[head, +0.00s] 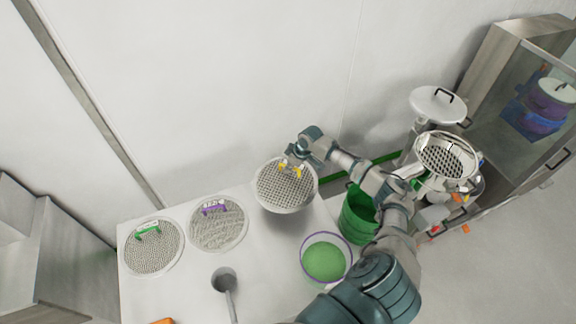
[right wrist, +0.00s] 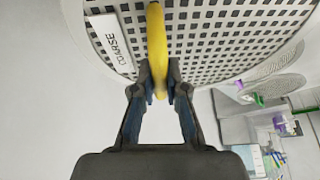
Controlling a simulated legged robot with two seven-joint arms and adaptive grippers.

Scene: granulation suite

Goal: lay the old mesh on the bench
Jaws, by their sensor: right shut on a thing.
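A round perforated metal mesh (head: 286,186) with a yellow handle hangs by the back right corner of the white bench (head: 185,285). My right gripper (head: 291,168) is shut on its yellow handle (right wrist: 157,45). The right wrist view shows a white label reading COARSE (right wrist: 112,42) on this mesh. The mesh looks raised above the bench and tilted; the exact gap cannot be told. My left gripper is not in view.
A green-handled mesh (head: 152,248) and a purple-handled mesh (head: 218,224) lie on the bench. A scoop (head: 225,281) and a purple-rimmed bowl of green powder (head: 325,262) are nearer. A green bucket (head: 357,218) and a machine with a perforated basket (head: 445,158) stand right.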

